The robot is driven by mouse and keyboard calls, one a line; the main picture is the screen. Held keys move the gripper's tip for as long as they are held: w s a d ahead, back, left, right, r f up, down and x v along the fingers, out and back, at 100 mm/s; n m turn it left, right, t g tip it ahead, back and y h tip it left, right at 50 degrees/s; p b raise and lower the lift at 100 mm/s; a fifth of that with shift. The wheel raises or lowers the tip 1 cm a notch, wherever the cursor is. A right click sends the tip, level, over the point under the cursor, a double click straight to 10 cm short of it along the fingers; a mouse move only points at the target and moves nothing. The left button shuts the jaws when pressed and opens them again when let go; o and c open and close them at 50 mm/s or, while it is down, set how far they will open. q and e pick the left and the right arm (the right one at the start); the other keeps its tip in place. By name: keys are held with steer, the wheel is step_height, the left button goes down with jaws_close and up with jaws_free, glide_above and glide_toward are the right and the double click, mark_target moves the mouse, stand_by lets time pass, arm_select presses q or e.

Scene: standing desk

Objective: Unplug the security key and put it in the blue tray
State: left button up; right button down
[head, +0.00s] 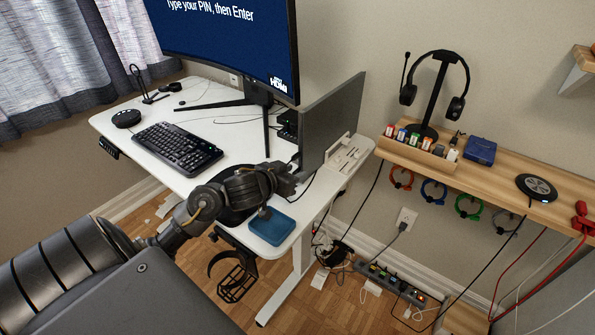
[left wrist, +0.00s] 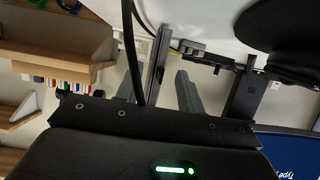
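My left gripper (head: 294,177) is at the near lower edge of an upright grey panel (head: 334,118) on the right part of the white desk. In the left wrist view its two fingers (left wrist: 158,92) stand apart, with the panel's thin edge between or just beyond them; contact cannot be told. I cannot clearly make out the security key; a small grey and yellowish piece (left wrist: 187,47) shows beyond the fingers, but I cannot tell what it is. The blue tray (head: 272,226) lies on the desk's near right corner, below the gripper. My right gripper is not in view.
A monitor (head: 225,38), keyboard (head: 178,147) and black cables are on the desk (head: 225,108). A wooden shelf (head: 540,178) on the right holds a headset (head: 435,85), a blue box (head: 480,150) and a black puck. A power strip (head: 390,281) lies on the floor.

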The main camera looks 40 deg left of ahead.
arm_select(q)
steer(key=shift+p, duration=0.3)
stand_by(0.6)
jaws_close()
stand_by(0.4)
steer(key=shift+s, duration=0.2)
steer(key=shift+s+p, duration=0.6)
steer(key=shift+s, duration=2.2)
